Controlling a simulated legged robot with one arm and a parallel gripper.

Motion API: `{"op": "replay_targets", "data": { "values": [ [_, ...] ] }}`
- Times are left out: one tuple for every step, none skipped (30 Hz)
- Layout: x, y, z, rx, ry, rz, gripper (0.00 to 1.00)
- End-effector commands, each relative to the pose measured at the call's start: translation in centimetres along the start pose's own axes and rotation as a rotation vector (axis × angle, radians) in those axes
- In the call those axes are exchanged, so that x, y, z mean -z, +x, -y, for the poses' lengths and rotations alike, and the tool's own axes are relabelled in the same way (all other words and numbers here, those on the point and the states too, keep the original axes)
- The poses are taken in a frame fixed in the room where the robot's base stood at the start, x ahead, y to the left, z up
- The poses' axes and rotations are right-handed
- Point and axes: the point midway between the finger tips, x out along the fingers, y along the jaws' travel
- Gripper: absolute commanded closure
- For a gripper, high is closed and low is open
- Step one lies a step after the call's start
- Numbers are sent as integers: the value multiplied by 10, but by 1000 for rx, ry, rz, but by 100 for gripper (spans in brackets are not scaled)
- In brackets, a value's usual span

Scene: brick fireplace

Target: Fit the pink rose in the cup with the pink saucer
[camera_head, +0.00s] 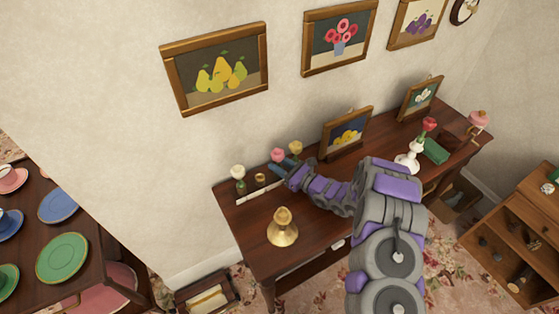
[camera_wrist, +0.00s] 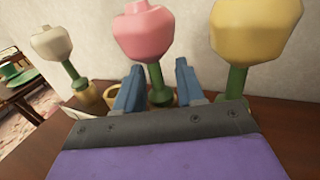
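The pink rose (camera_head: 278,155) stands upright at the back left of the dark wooden table, between a white rose and a yellow rose. In the wrist view the pink rose (camera_wrist: 150,32) has a large pink bloom on a green stem. My gripper (camera_head: 281,163) is beside its stem; in the wrist view the blue fingers of my gripper (camera_wrist: 158,82) are apart, one on each side of the stem, with gaps showing. The stem's base is partly hidden. A cup on a pink saucer (camera_head: 12,182) is at the left edge, on the other dark table.
The white rose (camera_head: 238,172) and yellow rose (camera_head: 296,147) stand close on either side. A brass candlestick (camera_head: 283,228) stands nearer the front. Blue plates and a green plate (camera_head: 62,257) lie on the left table. A framed picture (camera_head: 347,133) stands right of the roses.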

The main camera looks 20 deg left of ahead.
Motion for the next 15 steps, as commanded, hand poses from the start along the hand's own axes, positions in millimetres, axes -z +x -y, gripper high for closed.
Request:
{"op": "replay_targets", "data": {
  "values": [
    [0, 2, -1, -1, -1, -1, 62],
    [0, 2, -1, -1, -1, -1, 62],
    [0, 2, -1, -1, -1, -1, 62],
    [0, 2, -1, -1, -1, -1, 62],
    [0, 2, -1, -1, -1, -1, 62],
    [0, 2, -1, -1, -1, -1, 63],
    [0, 2, -1, -1, -1, -1, 66],
    [0, 2, -1, -1, -1, -1, 68],
    [0, 2, -1, -1, -1, -1, 72],
    [0, 2, 0, -1, -1, -1, 75],
    [0, 2, 0, -1, -1, 0, 78],
    [-1, 1, 0, -1, -1, 1, 82],
    [-1, 0, 0, -1, -1, 1, 85],
    [-1, 0, 0, -1, -1, 2, 88],
    [-1, 0, 0, -1, -1, 2, 91]
  ]
}}
